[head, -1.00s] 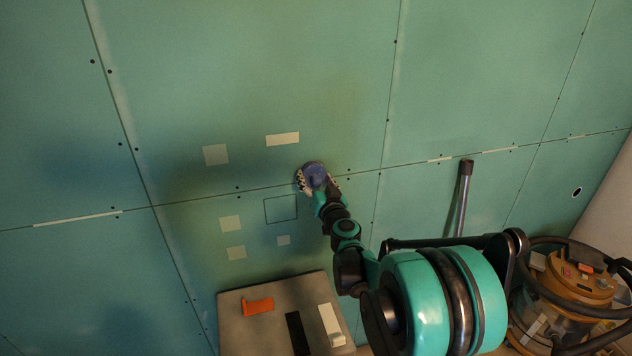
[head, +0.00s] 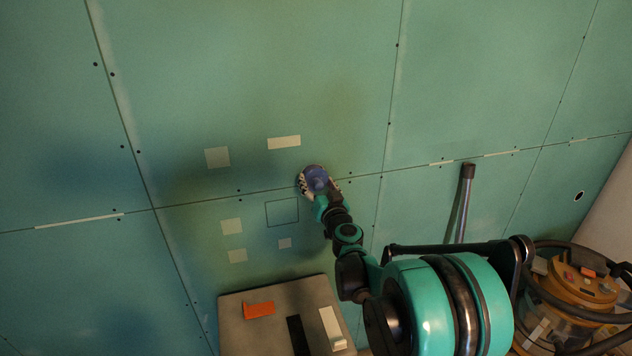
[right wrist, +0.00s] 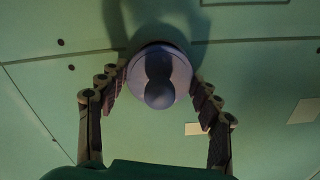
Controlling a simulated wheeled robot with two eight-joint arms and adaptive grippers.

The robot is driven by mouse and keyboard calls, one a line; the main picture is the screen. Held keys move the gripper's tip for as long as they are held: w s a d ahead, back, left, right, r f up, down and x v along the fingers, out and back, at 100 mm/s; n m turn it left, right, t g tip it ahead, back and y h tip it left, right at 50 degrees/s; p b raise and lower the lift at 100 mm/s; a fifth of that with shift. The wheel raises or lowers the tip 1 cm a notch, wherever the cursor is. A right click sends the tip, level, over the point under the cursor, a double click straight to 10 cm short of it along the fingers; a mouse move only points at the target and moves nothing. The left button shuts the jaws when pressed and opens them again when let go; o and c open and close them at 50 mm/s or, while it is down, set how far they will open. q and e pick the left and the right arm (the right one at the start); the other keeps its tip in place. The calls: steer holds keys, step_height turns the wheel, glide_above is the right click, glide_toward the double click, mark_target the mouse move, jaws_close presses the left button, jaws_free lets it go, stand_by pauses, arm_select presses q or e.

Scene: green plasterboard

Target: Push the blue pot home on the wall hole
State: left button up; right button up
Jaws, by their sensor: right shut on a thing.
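The blue pot (head: 316,177) is at the green wall (head: 230,80), close to a horizontal board seam. It shows as a round blue body with a dark opening and a ball-like part in the right wrist view (right wrist: 175,70). My right gripper (head: 318,190) has its fingers on both sides of the pot and is shut on it; the fingers also show in the right wrist view (right wrist: 160,85). The wall hole is not visible behind the pot, and I cannot tell whether the pot touches the wall. My left gripper is not in view.
A grey-topped stand (head: 265,345) at the bottom holds an orange piece (head: 259,309), a black strip (head: 297,335) and a white piece (head: 331,327). A vacuum cleaner (head: 570,290) and an upright tube (head: 464,200) are at right. Pale patches (head: 284,142) mark the wall.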

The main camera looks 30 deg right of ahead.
steer(key=shift+v, duration=1.35)
steer(key=shift+w, duration=0.1)
steer(key=shift+x, duration=1.3)
steer(key=shift+w+d+b, duration=0.1)
steer(key=shift+w+b, duration=0.15)
steer(key=shift+b, duration=0.05)
steer(key=shift+w+d, duration=0.1)
steer(key=shift+w, duration=0.45)
steer(key=shift+s, duration=0.2)
steer(key=shift+v, duration=2)
steer(key=shift+w, duration=0.15)
